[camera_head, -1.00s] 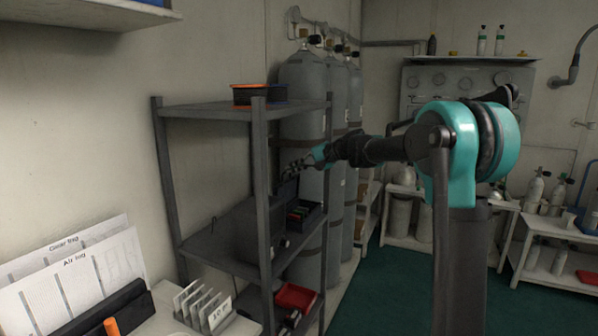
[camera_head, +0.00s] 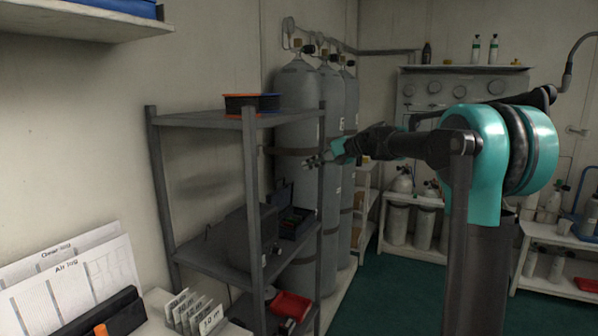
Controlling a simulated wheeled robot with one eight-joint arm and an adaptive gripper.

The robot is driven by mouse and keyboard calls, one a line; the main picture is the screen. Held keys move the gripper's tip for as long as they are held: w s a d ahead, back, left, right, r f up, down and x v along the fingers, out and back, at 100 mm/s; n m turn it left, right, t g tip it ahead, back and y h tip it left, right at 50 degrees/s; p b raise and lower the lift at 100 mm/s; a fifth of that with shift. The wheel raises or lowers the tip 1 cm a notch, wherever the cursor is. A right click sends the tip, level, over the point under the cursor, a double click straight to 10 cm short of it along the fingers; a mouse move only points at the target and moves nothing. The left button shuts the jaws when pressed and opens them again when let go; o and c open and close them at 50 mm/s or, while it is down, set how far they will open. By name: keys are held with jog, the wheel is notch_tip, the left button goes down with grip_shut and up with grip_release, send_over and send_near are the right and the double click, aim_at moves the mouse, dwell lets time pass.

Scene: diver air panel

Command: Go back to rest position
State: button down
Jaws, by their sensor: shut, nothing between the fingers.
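My gripper (camera_head: 314,161) is at the end of my teal and black arm, in the middle of the head view. It is shut and holds nothing. It is in front of the grey gas cylinders, near the right front post of the dark shelf rack (camera_head: 188,118), above the middle shelf. An open dark case (camera_head: 293,222) with small coloured items stands on the middle shelf, below the gripper and apart from it.
Tall grey cylinders (camera_head: 297,90) stand behind the rack. An orange and blue reel (camera_head: 238,104) sits on the rack's top. A red tray (camera_head: 293,305) is on the lower shelf. Log sheets (camera_head: 75,290) stand at lower left. The green floor (camera_head: 390,290) is clear.

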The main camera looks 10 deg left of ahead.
jog(key=s+d+f+n+h, duration=0.1)
jog(key=s+d+f+h, duration=0.3)
jog(key=s+d+f, duration=0.4)
jog(key=s+d+f+n+h, duration=0.1)
jog(key=s+d+f+h, duration=0.3)
jog(key=s+d+f, duration=0.5)
jog(key=s+d+f+n+h, duration=0.1)
jog(key=s+d+f+h, duration=0.3)
jog(key=s+d+f, duration=0.5)
jog(key=s+f, duration=1.1)
jog(key=shift+s+d+f+n, duration=0.15)
jog(key=shift+f+n, duration=0.15)
jog(key=shift+n, duration=0.1)
